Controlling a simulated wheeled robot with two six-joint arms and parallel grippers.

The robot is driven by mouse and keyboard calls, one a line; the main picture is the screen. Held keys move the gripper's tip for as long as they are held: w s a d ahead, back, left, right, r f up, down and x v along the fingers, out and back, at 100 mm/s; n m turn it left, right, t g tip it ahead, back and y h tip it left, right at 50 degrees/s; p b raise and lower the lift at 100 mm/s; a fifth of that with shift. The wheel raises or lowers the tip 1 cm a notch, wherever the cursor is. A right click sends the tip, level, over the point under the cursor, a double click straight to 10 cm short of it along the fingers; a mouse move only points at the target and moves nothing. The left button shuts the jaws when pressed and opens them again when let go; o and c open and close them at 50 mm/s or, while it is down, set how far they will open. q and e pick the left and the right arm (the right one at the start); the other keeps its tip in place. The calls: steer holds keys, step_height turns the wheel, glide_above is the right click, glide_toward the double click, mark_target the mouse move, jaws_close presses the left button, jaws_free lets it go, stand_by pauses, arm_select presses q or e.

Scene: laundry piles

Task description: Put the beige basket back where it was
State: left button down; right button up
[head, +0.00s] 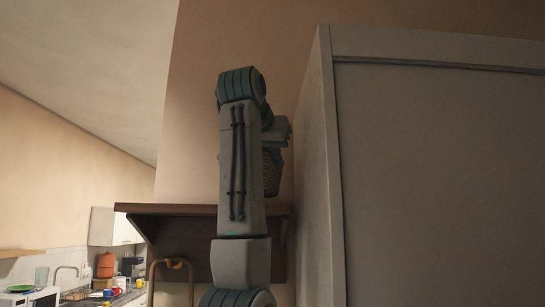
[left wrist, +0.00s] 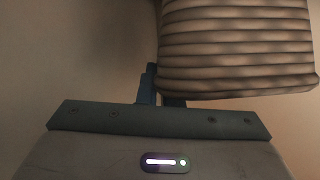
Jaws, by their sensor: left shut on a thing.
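The beige basket (head: 272,172) is mostly hidden behind my raised left arm in the head view; a strip of its woven side shows just above the level of the brown wall shelf (head: 165,209). I cannot tell whether it touches the shelf. My left gripper (head: 280,133) is at the basket's upper part, partly hidden by my arm. In the left wrist view the ribbed basket (left wrist: 238,45) fills the upper right, and the dark fingers of my left gripper (left wrist: 160,85) are shut at its lower left edge. My right gripper is out of view.
A tall grey cabinet (head: 440,170) stands close on the right of the arm and shelf. A wooden chair back (head: 170,270) is below the shelf. A kitchen counter with a faucet (head: 65,272) and several colourful items lies far left. The shelf's left part looks bare.

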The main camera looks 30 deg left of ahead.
arm_select(q)
steer(key=shift+f+p, duration=0.35)
steer(key=shift+f, duration=0.55)
steer(key=shift+a+f, duration=0.15)
steer(key=shift+f, duration=0.1)
steer(key=shift+s+f, duration=0.1)
steer(key=c, duration=1.6)
jaws_free()
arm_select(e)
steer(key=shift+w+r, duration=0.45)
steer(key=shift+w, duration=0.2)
